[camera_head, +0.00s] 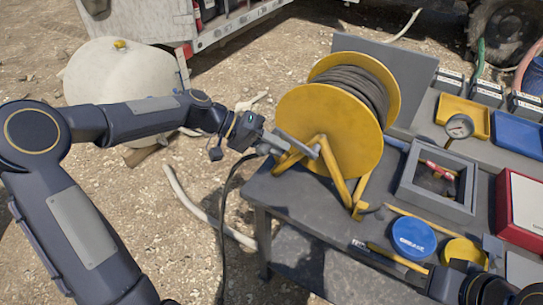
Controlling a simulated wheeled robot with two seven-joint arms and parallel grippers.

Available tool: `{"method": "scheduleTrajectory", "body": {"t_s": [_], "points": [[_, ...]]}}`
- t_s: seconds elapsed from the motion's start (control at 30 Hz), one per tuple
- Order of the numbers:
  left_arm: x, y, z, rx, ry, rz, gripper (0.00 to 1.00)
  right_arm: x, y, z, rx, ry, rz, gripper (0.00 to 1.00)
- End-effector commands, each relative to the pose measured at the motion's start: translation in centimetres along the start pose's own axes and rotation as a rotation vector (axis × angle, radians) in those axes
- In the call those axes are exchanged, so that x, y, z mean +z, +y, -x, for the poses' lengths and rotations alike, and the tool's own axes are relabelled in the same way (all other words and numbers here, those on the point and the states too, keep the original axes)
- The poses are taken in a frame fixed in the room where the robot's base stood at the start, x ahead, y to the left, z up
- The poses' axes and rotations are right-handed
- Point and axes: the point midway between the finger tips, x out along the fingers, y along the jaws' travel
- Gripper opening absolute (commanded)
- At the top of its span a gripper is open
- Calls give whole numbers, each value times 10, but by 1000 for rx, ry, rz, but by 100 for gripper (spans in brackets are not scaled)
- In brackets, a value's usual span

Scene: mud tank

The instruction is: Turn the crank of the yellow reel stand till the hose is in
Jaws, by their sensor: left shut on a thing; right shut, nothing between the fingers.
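The yellow reel stand (330,110) stands on the left end of the dark bench, on yellow legs. Dark hose (362,84) is wound on its drum between two yellow flanges. The grey crank (298,144) is on the near left flange. My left gripper (272,143) is shut on the crank's handle end, and its fingers hide most of the handle. A thin black line (228,190), perhaps the hose's loose part, hangs from behind my gripper towards the ground. My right gripper (438,284) is low at the bottom right, shut and empty, its fingertips hard to make out.
A grey open box (408,188) with red-handled items, a blue lid (413,238), a yellow lid (465,252) and a red case (520,212) crowd the bench. A gauge (459,127) stands behind. A pale tank (112,72) is on the ground at left.

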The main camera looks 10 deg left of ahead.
Motion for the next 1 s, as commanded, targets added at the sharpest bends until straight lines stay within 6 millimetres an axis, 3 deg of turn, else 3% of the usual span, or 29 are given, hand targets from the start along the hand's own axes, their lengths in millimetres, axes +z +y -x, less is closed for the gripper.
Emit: {"method": "scheduleTrajectory", "body": {"t_s": [0.03, 0.63, 1.0], "points": [[-2, 10, 3, -44, 0, -25, 0, -3, -2, 5, 0, 0, 0, 0], [-2, 59, 1, -567, 1, -247, 0, -20, -18, 39, 0, 0, 0, 0], [5, 81, -15, -888, 3, -383, 0, -21, -19, 41, 0, 0, 0, 0]]}}
